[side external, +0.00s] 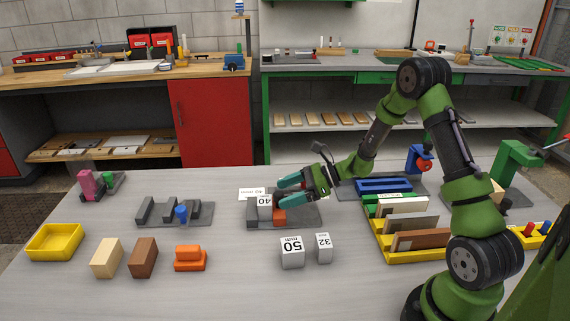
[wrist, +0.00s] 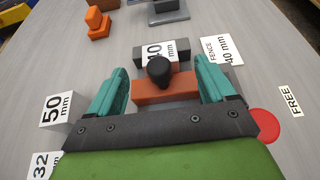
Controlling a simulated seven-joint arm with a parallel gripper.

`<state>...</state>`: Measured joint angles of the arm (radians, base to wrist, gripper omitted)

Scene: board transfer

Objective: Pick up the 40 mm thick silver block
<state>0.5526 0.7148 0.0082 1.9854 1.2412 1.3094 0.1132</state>
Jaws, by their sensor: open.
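The silver 40 mm block (side external: 264,207) sits in a grey fixture (side external: 305,215), between a dark grey fence and an orange clamp piece (side external: 280,216). In the wrist view the 40 mm block (wrist: 151,53) is partly hidden by a black knob (wrist: 159,70) standing in front of it; the orange piece (wrist: 150,90) is on the near side. My gripper (side external: 279,191) is open, with teal fingers above and beside the fixture. In the wrist view my gripper (wrist: 161,64) has its fingers spread either side of the knob and orange piece, holding nothing.
Silver blocks marked 50 mm (side external: 292,253) and 32 mm (side external: 323,248) stand on the table in front of the fixture. A label card (wrist: 222,50) reads "FENCE 40 mm". A yellow rack with boards (side external: 405,258) is to the right.

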